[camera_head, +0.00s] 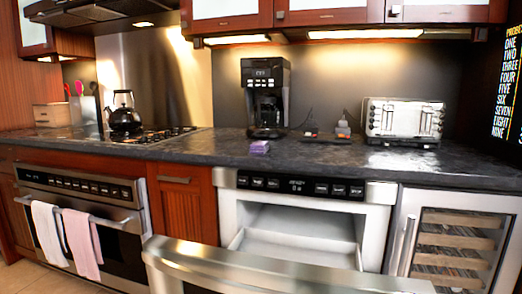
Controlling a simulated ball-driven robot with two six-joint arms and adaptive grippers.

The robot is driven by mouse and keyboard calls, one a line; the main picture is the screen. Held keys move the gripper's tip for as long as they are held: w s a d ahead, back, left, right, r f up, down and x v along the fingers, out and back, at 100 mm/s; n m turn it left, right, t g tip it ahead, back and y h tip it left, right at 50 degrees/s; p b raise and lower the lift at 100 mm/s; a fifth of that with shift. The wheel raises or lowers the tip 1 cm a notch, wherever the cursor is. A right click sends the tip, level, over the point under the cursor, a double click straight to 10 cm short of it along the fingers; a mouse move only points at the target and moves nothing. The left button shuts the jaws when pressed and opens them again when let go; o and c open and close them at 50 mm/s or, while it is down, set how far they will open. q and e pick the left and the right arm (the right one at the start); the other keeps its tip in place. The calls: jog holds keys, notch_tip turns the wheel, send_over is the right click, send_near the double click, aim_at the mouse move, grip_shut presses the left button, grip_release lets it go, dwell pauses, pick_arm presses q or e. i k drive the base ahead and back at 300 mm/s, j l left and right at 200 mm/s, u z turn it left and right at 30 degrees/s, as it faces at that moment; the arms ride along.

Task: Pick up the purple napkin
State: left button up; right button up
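A small purple thing (259,147), which looks like a folded napkin, lies on the dark countertop (195,150) close to its front edge. It is just in front of the black coffee maker (265,100) and apart from anything I can see. Neither of my grippers shows in the head view, so I cannot see whether they are open or shut.
The microwave drawer (285,262) stands pulled out below the counter, and its front juts into the room. A toaster (404,120) is to the right and a kettle (125,112) to the left. Towels (82,243) hang on the oven handle.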

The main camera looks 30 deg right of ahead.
aim_at(259, 147)
jog(key=z, duration=0.4)
jog(key=i+j+z, duration=0.2)
jog(key=z, duration=0.15)
jog(key=i+j+z, duration=0.15)
jog(key=j+z, duration=0.15)
jog(key=i+j+z, duration=0.1)
jog(key=j+z, duration=0.25)
jog(key=i+j+z, duration=0.1)
jog(key=j, duration=0.6)
jog(key=i+j+z, duration=0.1)
jog(key=j, duration=0.55)
jog(key=i+j+z, duration=0.1)
jog(key=j, duration=0.6)
jog(key=i+j+z, duration=0.1)
jog(key=j, duration=0.65)
jog(key=i, duration=0.1)
